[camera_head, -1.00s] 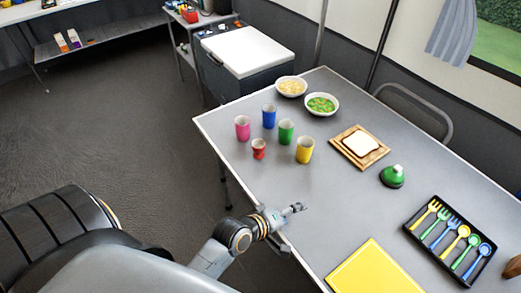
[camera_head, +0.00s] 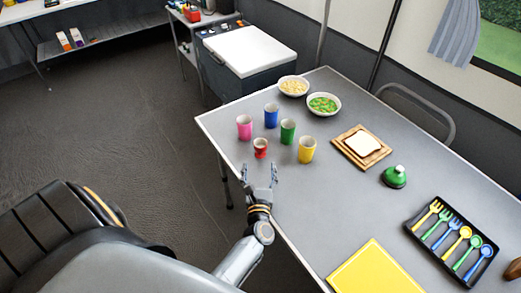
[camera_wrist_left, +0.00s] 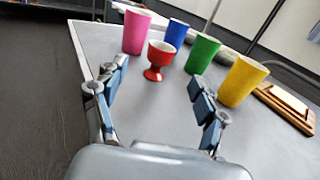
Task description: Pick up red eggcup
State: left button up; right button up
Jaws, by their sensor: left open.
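The red eggcup (camera_head: 260,148) stands upright on the grey table near its left edge, in front of the pink and green cups. In the left wrist view the red eggcup (camera_wrist_left: 158,60) shows its bowl and short foot, beyond the fingertips and roughly between them. My left gripper (camera_head: 260,170) is open and empty, just short of the eggcup, with its fingers pointing at it. The left gripper's two spread fingers also show in the left wrist view (camera_wrist_left: 155,85). My right gripper is not in view.
Close around the eggcup stand a pink cup (camera_head: 244,127), a blue cup (camera_head: 271,116), a green cup (camera_head: 287,132) and a yellow cup (camera_head: 306,150). Two bowls, a bread board (camera_head: 344,149), a cutlery tray (camera_head: 416,224) and a yellow board (camera_head: 375,270) lie farther off.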

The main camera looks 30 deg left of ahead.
aim_at(260, 149)
pick_arm(q)
jog(key=x, duration=0.5)
jog(key=shift+w+a+f, duration=0.1)
jog(key=shift+w+a, duration=0.05)
jog(key=shift+w, duration=0.2)
jog(key=shift+b+x, duration=0.5)
jog(key=shift+x, duration=2.3)
jog(key=shift+r, duration=0.25)
jog(key=c, duration=1.3)
